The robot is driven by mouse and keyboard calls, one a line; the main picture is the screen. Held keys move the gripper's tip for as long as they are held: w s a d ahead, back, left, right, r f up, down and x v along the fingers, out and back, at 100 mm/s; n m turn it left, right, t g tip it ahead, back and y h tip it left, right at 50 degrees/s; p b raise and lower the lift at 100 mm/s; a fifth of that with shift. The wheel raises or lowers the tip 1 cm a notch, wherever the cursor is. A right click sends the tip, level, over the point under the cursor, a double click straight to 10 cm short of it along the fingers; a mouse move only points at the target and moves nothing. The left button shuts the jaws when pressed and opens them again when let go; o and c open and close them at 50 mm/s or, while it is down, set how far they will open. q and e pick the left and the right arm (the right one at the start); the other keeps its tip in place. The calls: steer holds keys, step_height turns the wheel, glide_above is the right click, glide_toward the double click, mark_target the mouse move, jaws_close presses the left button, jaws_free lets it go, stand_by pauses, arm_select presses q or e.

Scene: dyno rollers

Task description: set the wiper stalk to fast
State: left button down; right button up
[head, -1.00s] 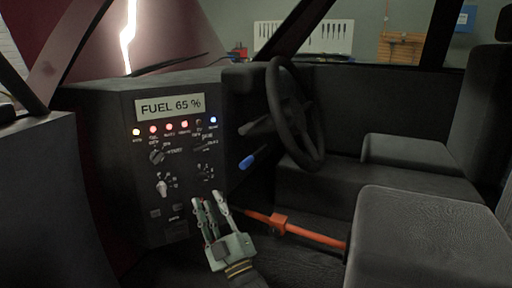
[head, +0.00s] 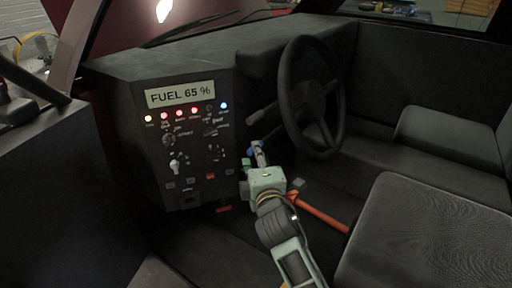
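The wiper stalk appears to be the one with a blue tip (head: 251,151), below and left of the steering wheel (head: 311,98). A darker stalk (head: 262,114) sticks out above it. My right gripper (head: 256,157) comes up from the bottom right of the head view, with its fingers at the blue tip. The fingers partly hide the tip, so I cannot tell whether they touch it or are shut on it. My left gripper is not in view.
A dash panel (head: 190,140) with a "FUEL 65 %" display (head: 180,94), lit lamps and knobs stands left of the gripper. An orange bar (head: 322,214) runs low behind my arm. Seats (head: 425,235) fill the right side.

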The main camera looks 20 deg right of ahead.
mark_target(267, 138)
steer(key=shift+w+d, duration=0.15)
steer(key=shift+w, duration=0.85)
steer(key=shift+w+d, duration=0.15)
steer(key=shift+w, duration=0.8)
jaws_close()
